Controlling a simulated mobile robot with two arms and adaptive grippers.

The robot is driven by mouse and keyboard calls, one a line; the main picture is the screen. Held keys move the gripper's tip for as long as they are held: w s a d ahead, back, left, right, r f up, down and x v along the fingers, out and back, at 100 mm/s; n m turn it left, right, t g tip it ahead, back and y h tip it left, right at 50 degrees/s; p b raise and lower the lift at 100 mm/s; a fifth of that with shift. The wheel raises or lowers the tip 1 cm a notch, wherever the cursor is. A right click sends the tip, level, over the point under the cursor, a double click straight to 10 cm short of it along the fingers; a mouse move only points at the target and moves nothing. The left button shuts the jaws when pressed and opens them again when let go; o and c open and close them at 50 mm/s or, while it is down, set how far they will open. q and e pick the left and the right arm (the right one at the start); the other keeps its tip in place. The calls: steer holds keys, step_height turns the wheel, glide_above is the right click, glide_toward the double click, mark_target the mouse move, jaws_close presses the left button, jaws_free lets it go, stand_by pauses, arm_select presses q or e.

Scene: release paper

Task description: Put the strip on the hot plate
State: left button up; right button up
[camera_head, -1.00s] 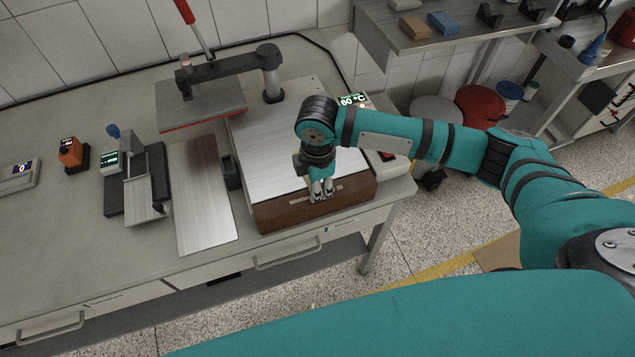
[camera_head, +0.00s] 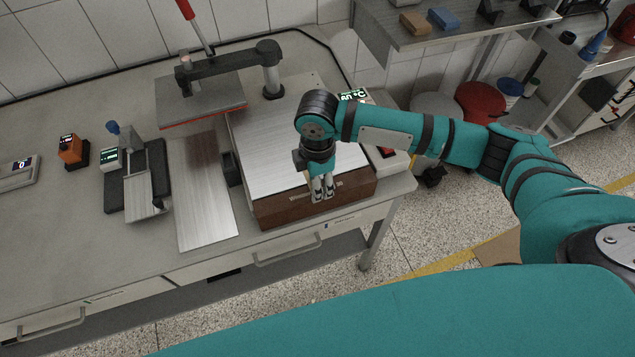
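My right gripper (camera_head: 322,192) points down at the front edge of a broad silver plate (camera_head: 270,150) with a brown front. Its two fingers are close together. A thin pale line shows beside the fingertips. I cannot tell whether it is the strip or part of the brown front, or whether the fingers hold anything. A lit temperature display (camera_head: 352,96) and a pale housing with a red switch (camera_head: 387,152) lie along the plate's right side, so this appears to be the hot plate. My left gripper is out of view.
A press (camera_head: 200,100) with a red handle stands behind. A long metal sheet (camera_head: 205,195) lies left of the plate.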

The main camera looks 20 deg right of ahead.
step_height(320, 180, up, 11)
steer(key=b, duration=0.2)
steer(key=shift+r, duration=0.2)
